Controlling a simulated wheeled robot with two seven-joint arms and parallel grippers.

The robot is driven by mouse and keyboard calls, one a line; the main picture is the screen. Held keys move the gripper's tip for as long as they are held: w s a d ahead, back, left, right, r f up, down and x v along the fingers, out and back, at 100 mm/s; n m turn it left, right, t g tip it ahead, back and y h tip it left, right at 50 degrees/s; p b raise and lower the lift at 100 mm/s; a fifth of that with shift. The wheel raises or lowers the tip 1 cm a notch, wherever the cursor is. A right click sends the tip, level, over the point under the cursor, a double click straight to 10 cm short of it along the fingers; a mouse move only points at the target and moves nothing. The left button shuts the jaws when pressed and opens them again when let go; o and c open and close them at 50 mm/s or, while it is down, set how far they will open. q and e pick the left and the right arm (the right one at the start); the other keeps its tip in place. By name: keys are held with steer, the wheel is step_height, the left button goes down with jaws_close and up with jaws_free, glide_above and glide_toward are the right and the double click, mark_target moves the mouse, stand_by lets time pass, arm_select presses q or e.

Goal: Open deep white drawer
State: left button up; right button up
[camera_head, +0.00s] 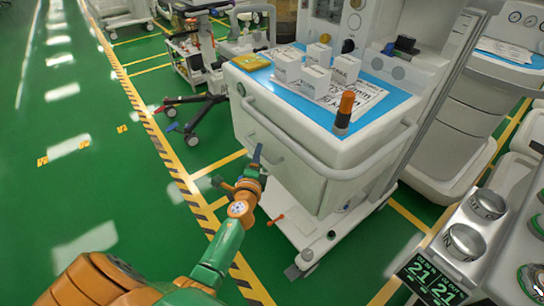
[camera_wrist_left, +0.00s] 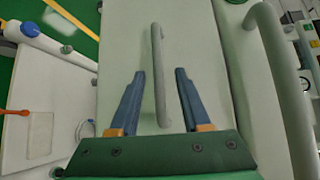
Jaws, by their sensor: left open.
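The deep white drawer (camera_head: 290,174) is the front of the white cart under the blue-topped work surface, and it looks shut. Its front also fills the middle of the left wrist view (camera_wrist_left: 205,60). The drawer's grey bar handle (camera_wrist_left: 158,75) stands off the front there. My left gripper (camera_head: 257,152) is at the drawer front in the head view. In the left wrist view its two blue fingers (camera_wrist_left: 160,80) are open, one on each side of the handle's lower part, with gaps to it. My right gripper is not in view.
A thick white rail (camera_head: 320,168) curves around the cart's top edge, above the drawer. Several white boxes (camera_head: 317,54) and an orange-capped bottle (camera_head: 344,110) stand on top. The wheeled base (camera_head: 306,232) juts out below. Green floor (camera_head: 90,180) is free at left.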

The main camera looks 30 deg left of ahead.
arm_select(q)
steer(key=x, duration=0.2)
steer(key=b+x, duration=0.1)
steer(key=shift+a+f, duration=0.15)
steer(key=shift+f, duration=0.15)
steer(key=shift+w+r, duration=0.1)
steer(key=shift+w, duration=0.3)
jaws_close()
steer(key=shift+s, duration=0.1)
stand_by(0.6)
